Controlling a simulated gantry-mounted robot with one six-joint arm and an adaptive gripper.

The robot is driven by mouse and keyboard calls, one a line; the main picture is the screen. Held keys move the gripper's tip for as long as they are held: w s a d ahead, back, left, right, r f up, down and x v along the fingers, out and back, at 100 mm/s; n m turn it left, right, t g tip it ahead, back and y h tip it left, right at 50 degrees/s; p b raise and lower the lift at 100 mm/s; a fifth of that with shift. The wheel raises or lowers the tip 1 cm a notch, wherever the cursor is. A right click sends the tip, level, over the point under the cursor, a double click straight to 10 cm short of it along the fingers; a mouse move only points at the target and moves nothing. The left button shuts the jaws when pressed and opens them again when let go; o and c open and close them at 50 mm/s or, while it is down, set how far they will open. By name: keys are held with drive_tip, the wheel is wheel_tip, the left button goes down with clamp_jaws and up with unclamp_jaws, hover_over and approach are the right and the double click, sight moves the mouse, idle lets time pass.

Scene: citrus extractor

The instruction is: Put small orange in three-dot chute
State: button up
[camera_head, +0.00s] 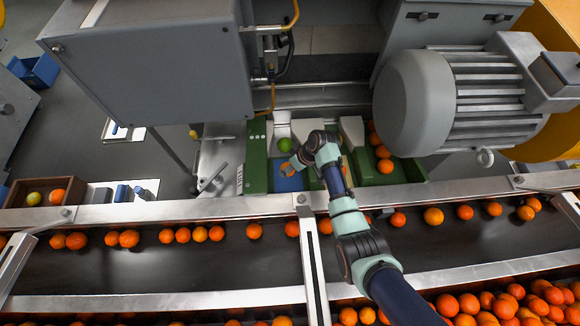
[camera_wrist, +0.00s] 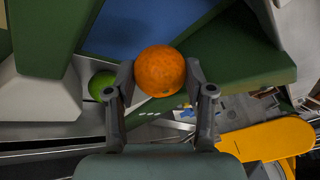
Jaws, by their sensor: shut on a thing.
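A small orange (camera_wrist: 160,72) is pinched between the two fingers of my gripper (camera_wrist: 161,88) in the wrist view. In the head view the gripper (camera_head: 296,165) is over the blue-floored chute (camera_head: 289,183), with the orange (camera_head: 287,169) at its tips. The blue floor (camera_wrist: 135,25) also shows beyond the orange in the wrist view. Whether the orange touches the chute I cannot tell. Green chute walls (camera_head: 257,158) stand on either side.
A green fruit (camera_head: 284,145) lies just behind the gripper. Several oranges (camera_head: 385,166) sit in the green chute at right. A large grey motor (camera_head: 415,100) and a grey cabinet (camera_head: 150,70) flank the chutes. A conveyor (camera_head: 150,262) with oranges runs in front.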

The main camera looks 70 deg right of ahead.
drive_tip(key=shift+f+b, duration=1.95)
drive_tip(key=shift+f, duration=0.6)
drive_tip(key=o, duration=1.2)
drive_tip(key=shift+o, duration=0.2)
drive_tip(key=v, duration=1.2)
